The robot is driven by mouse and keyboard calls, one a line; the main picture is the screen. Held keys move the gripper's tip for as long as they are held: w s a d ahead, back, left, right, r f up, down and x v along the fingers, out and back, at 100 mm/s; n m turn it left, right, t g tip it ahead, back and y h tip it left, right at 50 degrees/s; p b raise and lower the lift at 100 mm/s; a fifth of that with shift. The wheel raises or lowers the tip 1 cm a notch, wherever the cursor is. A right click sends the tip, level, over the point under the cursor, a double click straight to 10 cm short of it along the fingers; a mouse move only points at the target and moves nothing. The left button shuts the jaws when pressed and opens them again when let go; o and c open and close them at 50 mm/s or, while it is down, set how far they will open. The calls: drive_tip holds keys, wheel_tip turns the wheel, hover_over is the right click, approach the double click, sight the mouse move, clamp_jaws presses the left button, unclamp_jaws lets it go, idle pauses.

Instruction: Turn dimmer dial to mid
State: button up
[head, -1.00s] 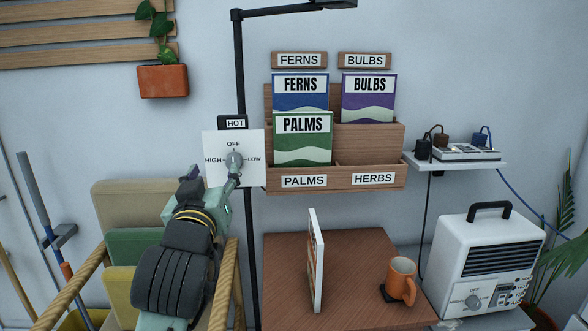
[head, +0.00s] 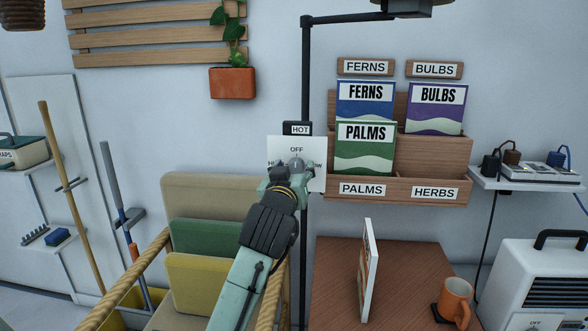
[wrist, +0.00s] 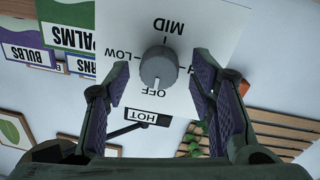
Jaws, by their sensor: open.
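The dimmer dial is a round grey knob (wrist: 158,68) on a white plate (head: 312,148) fixed to the black lamp pole. In the wrist view the plate appears upside down, with MID, LOW and OFF readable and HIGH mostly hidden. The knob's pale mark points to OFF. My gripper (wrist: 159,76) is open, with one finger on each side of the knob and visible gaps to it. In the head view my gripper (head: 290,174) is in front of the plate and covers its lower labels and part of the dial.
A HOT tag (head: 298,129) is just above the plate. A wooden seed-packet rack (head: 436,155) is close on the right. A brown table (head: 335,285) with an upright panel (head: 368,270) and an orange mug (head: 456,300) stands below.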

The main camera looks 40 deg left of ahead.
drive_tip(key=shift+c, duration=0.5)
drive_tip(key=c, duration=1.1)
